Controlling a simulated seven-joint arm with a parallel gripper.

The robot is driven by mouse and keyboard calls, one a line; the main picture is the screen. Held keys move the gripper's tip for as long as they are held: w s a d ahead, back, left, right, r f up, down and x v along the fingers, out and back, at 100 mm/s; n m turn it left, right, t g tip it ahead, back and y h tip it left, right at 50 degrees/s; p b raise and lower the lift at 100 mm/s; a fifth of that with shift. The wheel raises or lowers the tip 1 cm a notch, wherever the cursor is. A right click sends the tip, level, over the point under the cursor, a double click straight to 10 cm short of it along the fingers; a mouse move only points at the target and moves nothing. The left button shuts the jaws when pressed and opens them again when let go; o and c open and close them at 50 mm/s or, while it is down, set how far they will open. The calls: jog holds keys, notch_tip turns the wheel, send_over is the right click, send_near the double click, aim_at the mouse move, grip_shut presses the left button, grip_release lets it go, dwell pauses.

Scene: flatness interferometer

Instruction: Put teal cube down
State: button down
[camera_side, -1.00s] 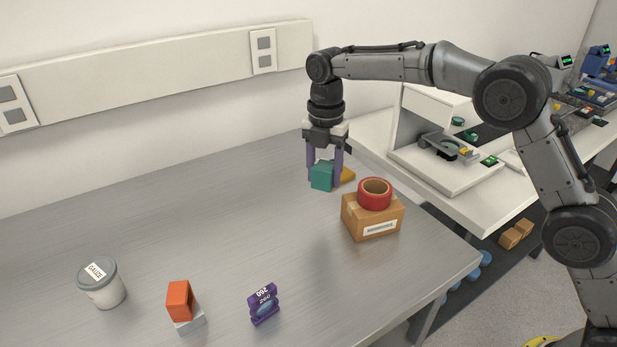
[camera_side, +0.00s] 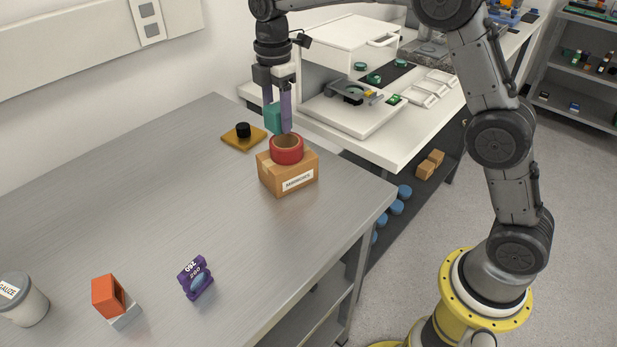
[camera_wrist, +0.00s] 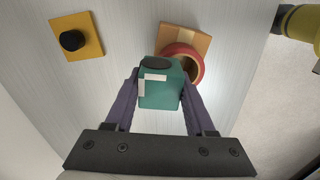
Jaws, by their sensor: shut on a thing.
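The teal cube (camera_side: 273,118) is held between the purple fingers of my gripper (camera_side: 279,117), in the air above the grey table. In the wrist view the teal cube (camera_wrist: 160,88) sits between both fingertips of my gripper (camera_wrist: 159,92), with a dark round patch and a pale L-shaped mark on it. In the side view, the cube is just above and left of a red tape roll (camera_side: 287,150), which lies on a cardboard box (camera_side: 289,182). The cube appears apart from the roll, but the exact gap is unclear.
A yellow plate (camera_side: 240,142) with a black knob (camera_side: 243,130) lies left of the box. A purple 260 pack (camera_side: 195,278), an orange block (camera_side: 107,296) on a pale block and a gauze tub (camera_side: 22,300) stand near the front. The table's middle (camera_side: 150,200) is clear.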

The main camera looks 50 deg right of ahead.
jog(key=s+d+f+m, duration=0.1)
jog(key=d+f+m, duration=0.1)
jog(key=d+m, duration=0.1)
jog(key=s+d+f+m, duration=0.2)
jog(key=d+m, duration=0.2)
jog(key=m, duration=0.2)
jog(key=s+d+f+m, duration=0.1)
jog(key=d+f+m, duration=0.2)
jog(key=m, duration=0.2)
jog(key=shift+s+d, duration=0.25)
jog(key=shift+d, duration=0.05)
jog(key=s+f+m, duration=0.2)
jog(key=s, duration=0.1)
jog(key=shift+d+f+m, duration=0.3)
jog(key=shift+d+f, duration=0.05)
jog(key=shift+r, duration=0.1)
